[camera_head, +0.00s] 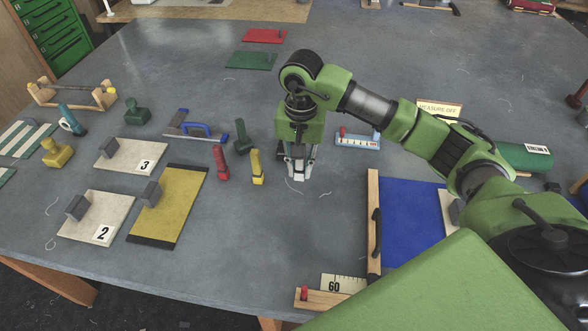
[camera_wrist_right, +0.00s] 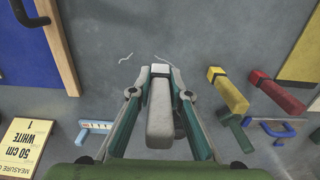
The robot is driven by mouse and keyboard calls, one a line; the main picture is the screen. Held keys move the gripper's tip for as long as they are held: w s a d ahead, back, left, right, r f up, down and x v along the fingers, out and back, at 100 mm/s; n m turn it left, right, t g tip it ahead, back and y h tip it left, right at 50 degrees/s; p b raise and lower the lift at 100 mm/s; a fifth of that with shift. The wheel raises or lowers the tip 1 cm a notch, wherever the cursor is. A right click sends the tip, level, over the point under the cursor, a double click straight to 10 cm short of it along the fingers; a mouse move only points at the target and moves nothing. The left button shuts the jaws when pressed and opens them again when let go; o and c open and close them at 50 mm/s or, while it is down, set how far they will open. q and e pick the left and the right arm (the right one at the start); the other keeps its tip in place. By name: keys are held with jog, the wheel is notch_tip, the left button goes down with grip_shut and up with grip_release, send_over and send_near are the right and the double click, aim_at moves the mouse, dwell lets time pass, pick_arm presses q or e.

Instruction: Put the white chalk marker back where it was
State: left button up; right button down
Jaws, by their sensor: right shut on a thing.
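The white chalk marker (camera_wrist_right: 160,115) is a pale, blocky stick between the fingers of my right gripper (camera_head: 299,172), which is shut on it. In the wrist view the right gripper (camera_wrist_right: 160,85) points down toward the grey table. In the head view the fingers largely hide the marker; I cannot tell whether it touches the table. My left gripper is not in view.
A small white gauge (camera_head: 357,141) lies right of the gripper. A blue sheet (camera_head: 412,222) with a wooden bar (camera_head: 373,225) is at the lower right. A yellow sheet (camera_head: 170,205) and a blue-handled tool (camera_head: 196,129) lie left. Bare table surrounds the fingers in front.

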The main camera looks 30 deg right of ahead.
jog(key=w+f, duration=0.1)
jog(key=f, duration=0.1)
jog(key=w+f+p, duration=0.1)
jog(key=w+f, duration=0.1)
jog(key=shift+w, duration=0.15)
notch_tip(320, 180, down, 2)
jog(key=shift+f+p, duration=0.1)
jog(key=shift+p, duration=0.95)
jog(key=shift+d+f, duration=0.1)
jog(key=shift+f, duration=0.2)
jog(key=shift+f+b, duration=0.3)
jog(key=shift+f, duration=0.1)
jog(key=c, duration=1.9)
grip_release()
jog(key=shift+r, duration=0.1)
